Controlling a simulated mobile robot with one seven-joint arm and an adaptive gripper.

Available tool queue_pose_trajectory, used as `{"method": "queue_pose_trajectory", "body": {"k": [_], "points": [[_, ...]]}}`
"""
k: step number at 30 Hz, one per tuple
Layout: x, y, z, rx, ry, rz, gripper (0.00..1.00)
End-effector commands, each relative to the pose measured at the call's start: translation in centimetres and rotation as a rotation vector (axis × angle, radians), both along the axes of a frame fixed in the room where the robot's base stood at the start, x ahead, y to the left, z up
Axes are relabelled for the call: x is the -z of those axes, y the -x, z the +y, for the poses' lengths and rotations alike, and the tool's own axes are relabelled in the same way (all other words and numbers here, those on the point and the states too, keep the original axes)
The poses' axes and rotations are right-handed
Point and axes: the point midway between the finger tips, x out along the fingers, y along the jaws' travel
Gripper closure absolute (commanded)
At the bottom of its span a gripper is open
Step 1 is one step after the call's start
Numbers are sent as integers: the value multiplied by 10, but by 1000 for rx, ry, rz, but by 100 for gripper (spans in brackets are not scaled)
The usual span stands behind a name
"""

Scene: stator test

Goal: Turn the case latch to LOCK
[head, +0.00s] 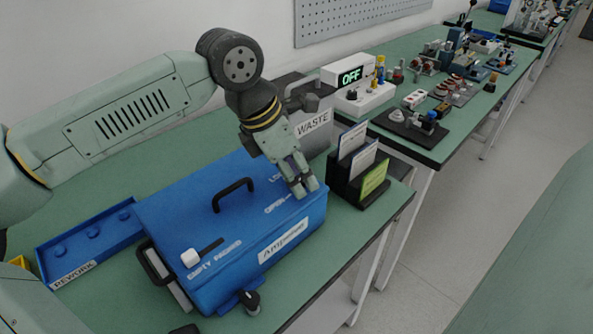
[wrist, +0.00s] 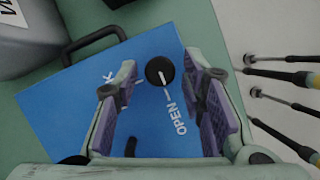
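The blue case (head: 185,225) lies shut on the green bench, with a black carry handle on its lid. The case latch (wrist: 160,70) is a round black knob with a white pointer line, which points toward the OPEN lettering (wrist: 176,118). Part of the LOCK lettering (wrist: 108,77) shows left of the knob, mostly hidden by a finger. My gripper (head: 303,190) is over the lid's right end and hides the latch in the head view. In the wrist view my gripper (wrist: 160,64) is open, a finger on each side of the knob, with gaps visible.
A black card holder (head: 345,188) stands close right of the case. A grey WASTE bin (head: 318,128) is behind my gripper. A blue REWORK tray (head: 120,222) lies left. A box with an OFF display (head: 375,96) and several parts stand on the farther bench.

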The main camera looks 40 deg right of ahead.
Motion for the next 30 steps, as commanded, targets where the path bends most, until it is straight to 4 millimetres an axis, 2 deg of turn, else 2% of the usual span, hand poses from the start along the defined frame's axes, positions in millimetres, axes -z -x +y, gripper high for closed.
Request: {"method": "queue_pose_trajectory", "body": {"k": [2, 15, 23, 30], "points": [[0, 0, 0, 0, 0, 0, 70], [0, 0, 0, 0, 0, 0, 100], [0, 0, 0, 12, 1, 1, 100], [1, -1, -1, 106, 1, 3, 100]]}}
